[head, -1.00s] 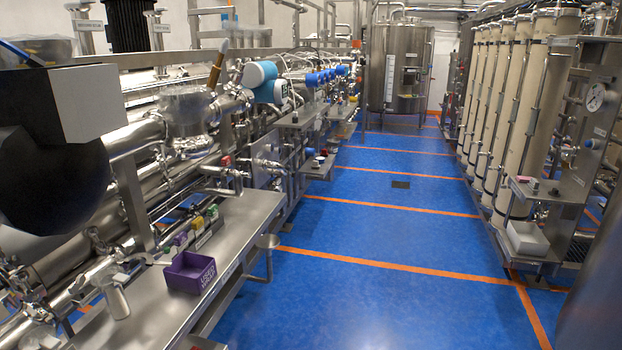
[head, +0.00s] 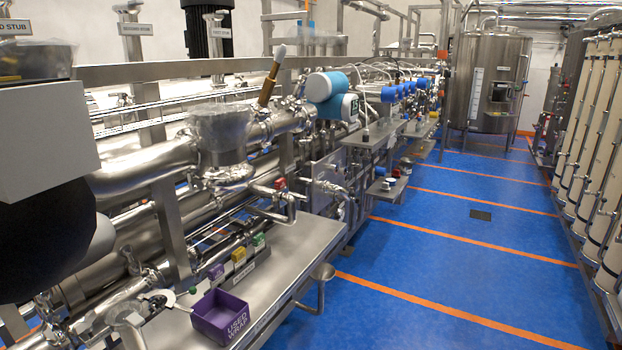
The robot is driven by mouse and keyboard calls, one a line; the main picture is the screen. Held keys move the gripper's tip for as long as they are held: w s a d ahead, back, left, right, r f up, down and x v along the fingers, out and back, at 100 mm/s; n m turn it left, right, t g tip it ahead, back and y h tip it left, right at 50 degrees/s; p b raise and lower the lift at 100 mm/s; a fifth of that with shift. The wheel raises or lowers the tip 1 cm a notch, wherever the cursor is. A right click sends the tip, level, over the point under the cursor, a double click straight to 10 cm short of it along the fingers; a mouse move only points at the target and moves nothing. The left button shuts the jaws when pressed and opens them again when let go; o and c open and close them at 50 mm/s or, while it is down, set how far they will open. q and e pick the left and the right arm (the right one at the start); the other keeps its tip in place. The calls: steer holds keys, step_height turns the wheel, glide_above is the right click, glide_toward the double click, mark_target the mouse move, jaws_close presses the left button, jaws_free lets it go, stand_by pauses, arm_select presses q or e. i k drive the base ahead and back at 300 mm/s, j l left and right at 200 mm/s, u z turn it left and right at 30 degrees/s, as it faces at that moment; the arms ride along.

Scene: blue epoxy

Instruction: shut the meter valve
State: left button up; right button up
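Neither of my grippers shows in the head view. No part in view is labelled as the meter valve, so I cannot tell for certain which it is. A teal and white meter-like housing (head: 326,87) sits on the pipework left of centre. A tan handle with a pale tip (head: 272,76) stands tilted up from the pipe just left of it. A small valve with a red part (head: 281,185) is lower down, above the steel bench. Several blue round caps (head: 402,90) line the pipes further back. Whether any valve is open or shut is too small to tell.
A steel bench (head: 290,262) along the left carries a purple bin (head: 220,316) and small coloured blocks (head: 239,257). A grey box (head: 45,140) is close at left. The blue floor (head: 440,250) is clear towards a steel tank (head: 488,80). Cream columns (head: 598,120) stand right.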

mark_target(306, 198)
steer(key=i+l+u, duration=0.1)
steer(key=i+l, duration=1.3)
steer(key=i+l+u, duration=0.15)
steer(key=i+l, duration=0.55)
steer(key=l, duration=0.15)
steer(key=i+j, duration=0.15)
steer(key=j, duration=0.15)
steer(key=i+j, duration=0.2)
